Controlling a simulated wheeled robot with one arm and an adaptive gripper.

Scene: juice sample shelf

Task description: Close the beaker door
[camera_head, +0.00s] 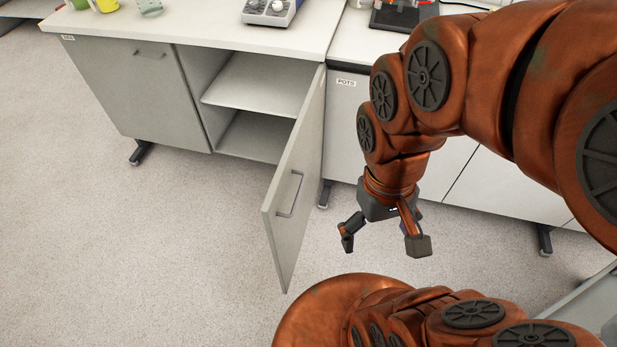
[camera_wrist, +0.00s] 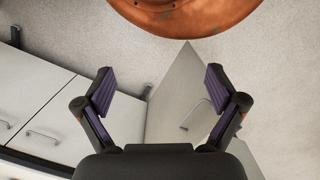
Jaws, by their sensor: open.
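The beaker cabinet door (camera_head: 308,165) stands wide open, hinged at its right side next to the cabinet labelled POTS. Its outer face with a metal bar handle (camera_head: 290,194) is turned toward the right. The open cabinet shows an empty shelf (camera_head: 258,85) inside. My gripper (camera_head: 384,244) is open and empty, to the right of the door and apart from it, pointing down. In the wrist view the door (camera_wrist: 178,100) and its handle (camera_wrist: 194,115) show beyond and between the open fingers (camera_wrist: 160,92).
A closed cabinet door (camera_head: 140,95) stands left of the opening. The counter (camera_head: 200,22) holds cups (camera_head: 106,5) and a grey device (camera_head: 270,11). The POTS cabinet front (camera_head: 345,120) is closed. Table feet (camera_head: 140,153) reach the floor. The floor (camera_head: 150,250) left of the door is clear.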

